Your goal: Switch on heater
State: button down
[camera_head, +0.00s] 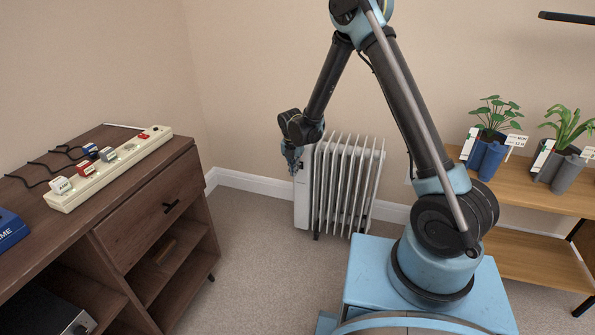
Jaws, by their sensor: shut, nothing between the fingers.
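A white oil-filled radiator heater (345,185) with upright fins stands on the carpet against the back wall. Its control panel side is at the left, partly behind my gripper; its controls are too small to read. My gripper (293,171) is shut and empty, pointing down near the heater's upper left corner. I cannot tell whether it touches the heater. A cream power strip (108,170) lies on the cabinet at the left. It carries several red, white, grey and blue plugs or switches with small labels that I cannot read, and a red piece near its far end.
The brown wooden cabinet (150,218) stands at the left, with a blue box (10,229) and black cables on top. A wooden shelf (540,195) with two potted plants stands at the right. The carpet (255,260) between cabinet and my base is clear.

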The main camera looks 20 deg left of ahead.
notch_tip(320, 180, up, 8)
jog(key=s, duration=0.2)
jog(key=shift+s+f, duration=0.2)
jog(key=shift+s, duration=0.2)
jog(key=shift+d, duration=0.1)
jog(key=s+d+r+m, duration=0.2)
jog(key=d+r+m, duration=0.35)
jog(key=d, duration=0.45)
jog(key=s+d+r+m, duration=0.1)
jog(key=d+r+m, duration=0.5)
jog(key=d, duration=0.4)
jog(key=s+d+r+m, duration=0.2)
jog(key=d+r+m, duration=0.4)
jog(key=d, duration=0.4)
jog(key=s+d+f+m, duration=0.3)
jog(key=s+d+m, duration=1.4)
jog(key=s, duration=0.3)
jog(key=shift+s+d+m+t, duration=0.25)
jog(key=shift+s+m+t, duration=0.05)
jog(key=shift+m, duration=0.05)
